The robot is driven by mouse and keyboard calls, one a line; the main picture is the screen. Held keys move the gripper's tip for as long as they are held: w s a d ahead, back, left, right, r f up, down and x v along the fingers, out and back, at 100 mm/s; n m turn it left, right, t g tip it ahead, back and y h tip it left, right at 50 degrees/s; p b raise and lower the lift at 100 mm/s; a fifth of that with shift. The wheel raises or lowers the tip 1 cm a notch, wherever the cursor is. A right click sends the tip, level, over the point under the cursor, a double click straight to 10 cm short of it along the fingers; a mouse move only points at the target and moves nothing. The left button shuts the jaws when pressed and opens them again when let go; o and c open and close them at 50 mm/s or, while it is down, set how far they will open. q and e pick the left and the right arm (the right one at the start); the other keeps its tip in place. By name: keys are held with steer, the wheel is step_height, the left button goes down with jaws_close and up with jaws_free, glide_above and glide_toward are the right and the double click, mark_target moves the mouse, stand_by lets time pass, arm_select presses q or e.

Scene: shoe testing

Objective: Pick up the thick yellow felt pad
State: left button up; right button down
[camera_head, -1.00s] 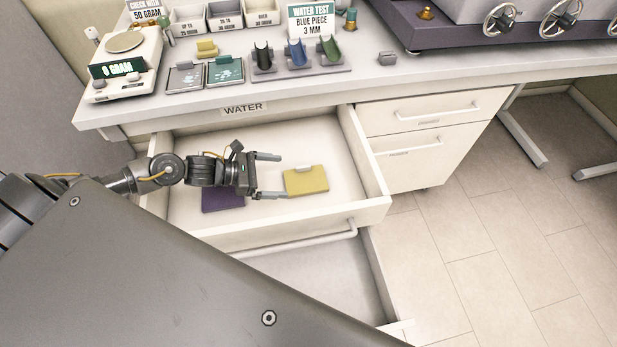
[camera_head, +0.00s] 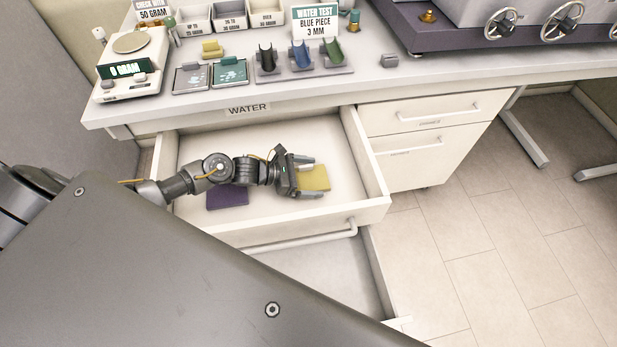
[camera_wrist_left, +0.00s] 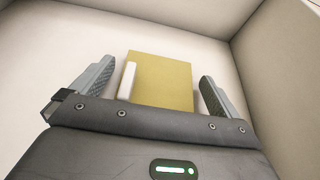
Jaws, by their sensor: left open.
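The thick yellow felt pad (camera_head: 316,178) lies flat in the open drawer marked WATER (camera_head: 345,207). In the left wrist view the pad (camera_wrist_left: 165,80) sits between the two fingers, with a small white tab on its left edge. My left gripper (camera_head: 311,178) is open around the pad, one finger on each side. In the wrist view a gap shows between each finger of the gripper (camera_wrist_left: 158,88) and the pad. The pad's near end is hidden behind the gripper body. My right gripper is not in view.
A dark purple pad (camera_head: 227,198) lies in the drawer under my left arm. The drawer's right wall (camera_head: 365,160) stands close to the gripper. The counter above holds a scale (camera_head: 130,70), trays and small holders. The drawer floor behind the gripper is clear.

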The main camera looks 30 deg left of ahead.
arm_select(q)
steer(key=c, duration=0.9)
